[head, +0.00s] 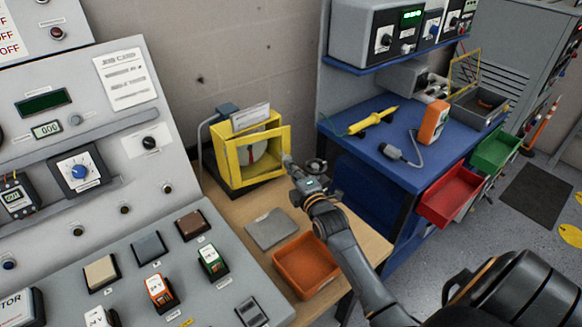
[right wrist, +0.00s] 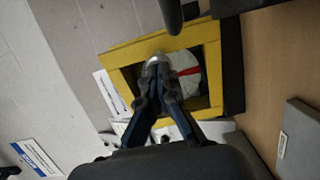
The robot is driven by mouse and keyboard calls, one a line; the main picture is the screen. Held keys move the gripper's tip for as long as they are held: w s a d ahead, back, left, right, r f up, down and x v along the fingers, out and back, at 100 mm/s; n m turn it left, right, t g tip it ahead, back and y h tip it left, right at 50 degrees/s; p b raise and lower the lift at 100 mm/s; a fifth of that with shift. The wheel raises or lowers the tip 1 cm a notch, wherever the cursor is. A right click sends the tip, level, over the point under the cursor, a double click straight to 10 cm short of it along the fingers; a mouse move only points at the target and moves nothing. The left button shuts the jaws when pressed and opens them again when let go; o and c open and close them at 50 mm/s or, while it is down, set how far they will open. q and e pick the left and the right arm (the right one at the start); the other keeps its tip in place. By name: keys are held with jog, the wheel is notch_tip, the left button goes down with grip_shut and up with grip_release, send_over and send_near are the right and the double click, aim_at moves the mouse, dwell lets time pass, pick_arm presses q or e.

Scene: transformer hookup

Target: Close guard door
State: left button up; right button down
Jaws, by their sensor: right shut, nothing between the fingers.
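The yellow guard (head: 230,170) stands on a dark base at the back of the wooden table, against the wall. A whitish round part with a red band (right wrist: 188,70) shows inside the frame. My right gripper (head: 288,161) is at the right side of the door frame, shut and empty. My left gripper is not in view.
A grey plate (head: 270,229) and an orange tray (head: 305,267) lie on the wooden table in front of the guard. A sloped control panel (head: 110,200) stands at left. A blue workbench (head: 385,165) with red (head: 450,195) and green bins is at right.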

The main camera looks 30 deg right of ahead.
aim_at(290, 157)
jog(key=w, duration=0.1)
jog(key=w+d+b, duration=0.1)
jog(key=w+d, duration=0.1)
jog(key=w, duration=0.1)
jog(key=shift+f, duration=0.1)
jog(key=shift+r, duration=0.2)
jog(key=shift+s+r, duration=0.1)
jog(key=shift+s, duration=0.05)
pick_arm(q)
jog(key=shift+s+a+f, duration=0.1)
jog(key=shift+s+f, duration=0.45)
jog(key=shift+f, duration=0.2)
